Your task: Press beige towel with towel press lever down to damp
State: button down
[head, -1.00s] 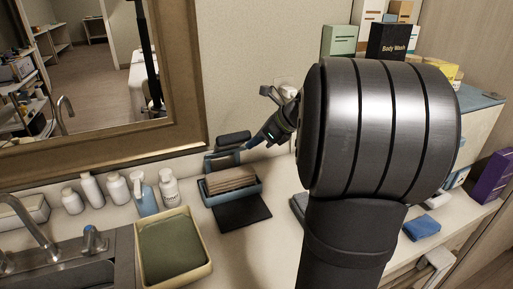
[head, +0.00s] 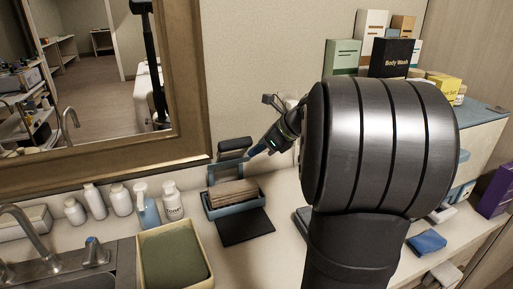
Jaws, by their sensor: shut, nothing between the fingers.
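The towel press (head: 238,211) is a blue tray on the counter below the mirror. A folded beige-brown towel (head: 232,192) lies in it. The press lever (head: 234,145) stands raised behind the towel, with a dark bar at its top and a blue-grey frame below. My gripper (head: 254,153) is shut and empty, at the right side of the lever frame. Its blue tips are very close to the lever; I cannot tell whether they touch.
A black mat (head: 245,227) lies in front of the press. A yellow tray with a green towel (head: 175,257) stands front left. White bottles (head: 121,199) and a spray bottle (head: 146,206) stand left. The mirror frame (head: 190,150) is close behind. Boxes (head: 392,57) stand back right.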

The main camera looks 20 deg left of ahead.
jog(key=shift+s+d+f, duration=0.3)
jog(key=shift+f, duration=0.05)
jog(key=shift+d+r, duration=0.1)
jog(key=shift+v, duration=2.85)
jog(key=shift+d+r, duration=0.1)
jog(key=v, duration=1.7)
jog(key=shift+s, duration=0.1)
jog(key=x, duration=1.8)
